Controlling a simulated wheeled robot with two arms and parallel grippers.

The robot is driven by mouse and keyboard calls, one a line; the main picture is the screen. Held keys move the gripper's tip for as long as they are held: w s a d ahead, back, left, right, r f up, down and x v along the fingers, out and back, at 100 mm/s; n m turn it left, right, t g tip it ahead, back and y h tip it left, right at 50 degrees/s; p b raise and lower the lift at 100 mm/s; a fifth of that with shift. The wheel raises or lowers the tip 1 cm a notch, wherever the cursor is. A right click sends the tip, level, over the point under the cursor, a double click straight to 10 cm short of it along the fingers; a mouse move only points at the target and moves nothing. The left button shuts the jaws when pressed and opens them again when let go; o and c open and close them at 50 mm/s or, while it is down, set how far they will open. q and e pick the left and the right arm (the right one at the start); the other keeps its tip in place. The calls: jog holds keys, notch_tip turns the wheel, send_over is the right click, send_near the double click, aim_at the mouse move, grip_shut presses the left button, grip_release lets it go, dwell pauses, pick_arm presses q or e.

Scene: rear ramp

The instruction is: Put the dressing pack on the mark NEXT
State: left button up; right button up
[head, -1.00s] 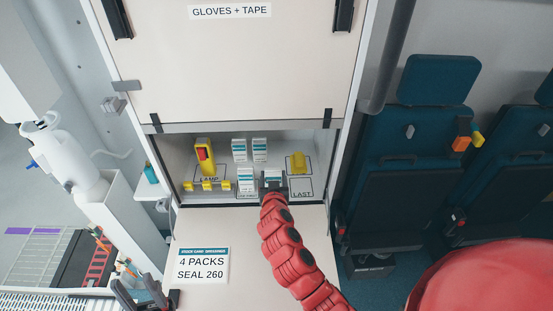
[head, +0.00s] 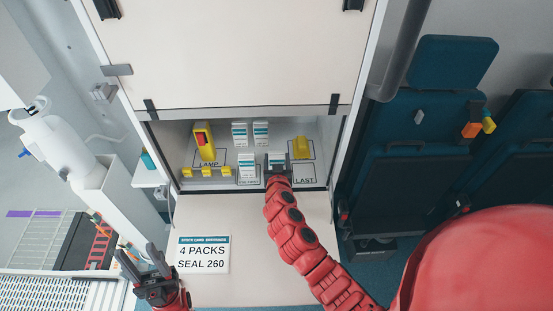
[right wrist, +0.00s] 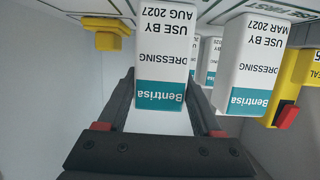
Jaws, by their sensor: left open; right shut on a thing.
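My right gripper (head: 278,170) is inside the open cabinet, shut on a white and teal dressing pack (right wrist: 165,55) marked USE BY AUG 2027. The held pack (head: 277,158) shows just past the fingers in the head view. I cannot tell whether it touches the shelf. The mark NEXT is not readable; the pack and gripper cover the space between the first-use mark and the mark LAST (head: 305,180). A second pack (head: 248,166), USE BY MAR 2027 in the right wrist view (right wrist: 254,62), stands just left. My left gripper (head: 137,254) is open and empty, outside at lower left.
Two more packs (head: 240,134) (head: 261,133) stand behind. A yellow piece (head: 301,147) sits right, behind LAST. The cabinet's side walls are close. A sign (head: 203,255) lies on the lowered flap.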

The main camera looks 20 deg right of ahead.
jog(key=o, duration=1.4)
jog(key=shift+w+a+f, duration=0.1)
jog(key=shift+c, duration=0.2)
jog(key=shift+o, duration=0.3)
jog(key=shift+r, duration=0.2)
jog(key=b+v, duration=0.2)
jog(key=v, duration=1)
jog(key=shift+b, duration=0.4)
